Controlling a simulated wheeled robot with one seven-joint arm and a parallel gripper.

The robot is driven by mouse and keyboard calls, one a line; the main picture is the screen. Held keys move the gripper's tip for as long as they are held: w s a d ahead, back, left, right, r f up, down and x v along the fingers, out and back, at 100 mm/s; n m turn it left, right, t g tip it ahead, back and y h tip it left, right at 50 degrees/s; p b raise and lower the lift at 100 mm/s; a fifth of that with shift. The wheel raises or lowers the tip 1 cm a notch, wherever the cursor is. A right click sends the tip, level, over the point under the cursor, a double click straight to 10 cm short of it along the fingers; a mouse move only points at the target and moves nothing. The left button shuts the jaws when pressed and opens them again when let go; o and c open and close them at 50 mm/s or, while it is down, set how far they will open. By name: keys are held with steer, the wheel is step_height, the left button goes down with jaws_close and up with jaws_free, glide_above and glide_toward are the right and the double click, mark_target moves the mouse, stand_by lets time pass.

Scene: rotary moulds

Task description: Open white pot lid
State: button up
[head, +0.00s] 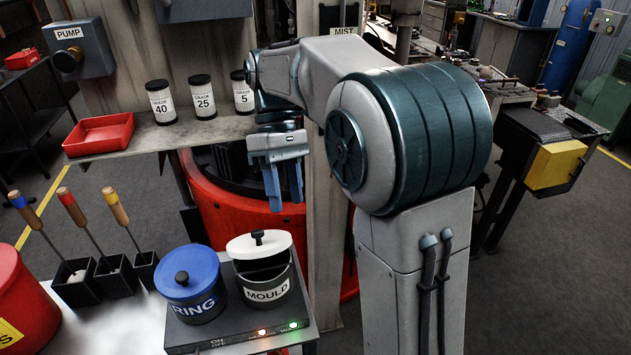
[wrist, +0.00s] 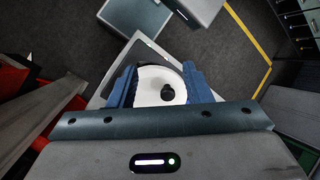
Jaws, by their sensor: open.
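The white lid (head: 275,243) with a black knob is at the dark pot (head: 250,293) labelled MOULD. The lid sits toward the back of the pot, and a dark gap shows between its front edge and the pot's rim. I cannot tell whether it still rests on the rim. My gripper (head: 284,196) points down, open and empty, above and behind the pot. In the wrist view the white lid (wrist: 148,96) and its knob (wrist: 168,92) show between the two blue fingers, farther down and apart from them.
A pot with a blue lid (head: 187,266), labelled RING, stands left of the MOULD pot on a dark heater plate (head: 240,330) with lit lamps. Handled tools (head: 72,207) stand in black holders at left. A shelf behind holds a red tray (head: 100,134) and grade jars (head: 202,97).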

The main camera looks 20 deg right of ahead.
steer(key=s+d+r, duration=0.1)
steer(key=d+r, duration=0.2)
steer(key=d, duration=0.2)
steer(key=shift+s+d+r+b, duration=0.15)
steer(key=shift+d+r+b, duration=0.05)
steer(key=shift+b, duration=0.15)
